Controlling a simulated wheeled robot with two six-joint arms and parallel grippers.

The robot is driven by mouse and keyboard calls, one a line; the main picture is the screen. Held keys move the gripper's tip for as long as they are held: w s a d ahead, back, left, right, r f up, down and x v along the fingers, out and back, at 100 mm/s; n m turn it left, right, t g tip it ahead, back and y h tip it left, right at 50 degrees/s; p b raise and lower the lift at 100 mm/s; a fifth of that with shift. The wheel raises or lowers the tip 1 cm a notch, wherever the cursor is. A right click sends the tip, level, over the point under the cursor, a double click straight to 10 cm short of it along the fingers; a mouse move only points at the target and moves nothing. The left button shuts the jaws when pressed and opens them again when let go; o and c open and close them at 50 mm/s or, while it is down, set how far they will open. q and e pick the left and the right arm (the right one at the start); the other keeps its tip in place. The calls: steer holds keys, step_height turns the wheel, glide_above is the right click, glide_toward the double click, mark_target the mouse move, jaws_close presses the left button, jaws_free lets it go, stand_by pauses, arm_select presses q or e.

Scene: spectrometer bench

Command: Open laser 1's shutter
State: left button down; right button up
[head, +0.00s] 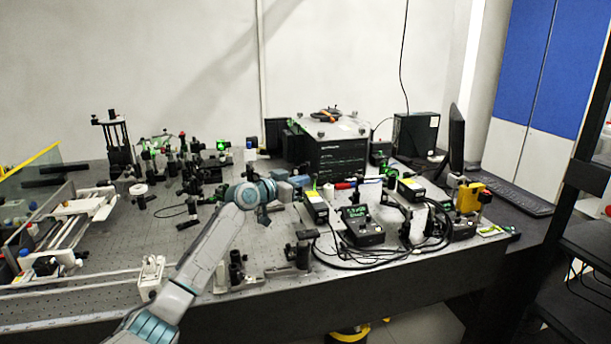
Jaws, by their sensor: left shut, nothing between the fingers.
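My left arm comes in from the bottom left. Its gripper (301,182) is shut and empty, over the middle of the bench, just behind a black laser box (316,206) with a yellow label. I cannot read which one is laser 1, and the shutters are too small to make out. A black control box (361,225) with a green display stands in front, between the two. A second control box (459,226) is at the right. My right gripper is out of view.
The optical bench (190,257) carries several small mounts at the back left. A large black instrument (337,155) stands behind the lasers. Black cables (345,263) loop around the control boxes. A mount (290,258) stands near the front edge.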

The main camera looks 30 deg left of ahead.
arm_select(q)
steer(key=shift+x, duration=0.95)
steer(key=shift+p, duration=0.3)
